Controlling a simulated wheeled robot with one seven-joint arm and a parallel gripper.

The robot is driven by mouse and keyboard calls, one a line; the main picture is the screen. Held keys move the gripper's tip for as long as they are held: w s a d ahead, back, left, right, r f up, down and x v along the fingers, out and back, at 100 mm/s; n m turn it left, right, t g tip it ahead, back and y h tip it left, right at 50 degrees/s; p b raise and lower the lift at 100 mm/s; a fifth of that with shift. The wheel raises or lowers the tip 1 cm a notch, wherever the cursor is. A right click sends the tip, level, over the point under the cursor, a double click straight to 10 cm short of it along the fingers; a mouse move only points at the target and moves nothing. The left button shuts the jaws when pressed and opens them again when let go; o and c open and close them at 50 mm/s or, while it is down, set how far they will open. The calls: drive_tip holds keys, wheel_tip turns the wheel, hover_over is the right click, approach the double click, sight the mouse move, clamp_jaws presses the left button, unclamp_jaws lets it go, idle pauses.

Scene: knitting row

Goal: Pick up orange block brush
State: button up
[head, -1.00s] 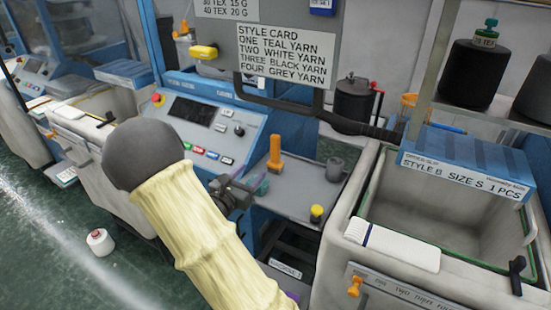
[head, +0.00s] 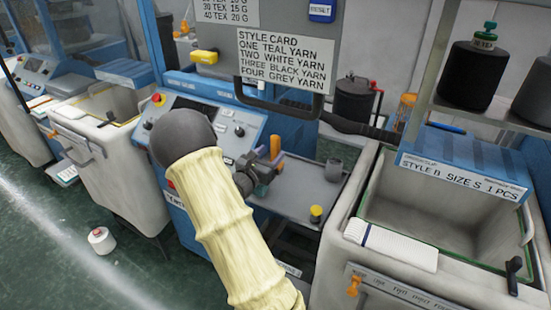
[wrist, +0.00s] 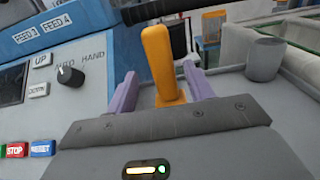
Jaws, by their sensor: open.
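The orange block brush (wrist: 160,55) stands upright on the grey machine shelf. In the wrist view it rises between the two purple fingers of my open gripper (wrist: 161,86), with a gap visible on each side. Its lower end is partly hidden by the gripper body. In the head view my gripper (head: 264,170) is beside the brush (head: 275,147) and covers part of it. I cannot tell how far the fingertips are from it in depth.
A small grey cup (head: 333,169) and a yellow-topped piece (head: 316,214) stand on the grey shelf (head: 300,190) to the right. The control panel (head: 235,120) is close on the left. A large bin (head: 350,205) stands further right.

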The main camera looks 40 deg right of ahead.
sight(274, 153)
drive_tip(key=x, duration=0.2)
drive_tip(key=p+x, duration=0.1)
drive_tip(key=x, duration=0.2)
drive_tip(key=shift+s+d+f, duration=0.15)
drive_tip(key=shift+d+f, duration=0.05)
drive_tip(key=shift+f, duration=0.05)
drive_tip(key=c, duration=1.1)
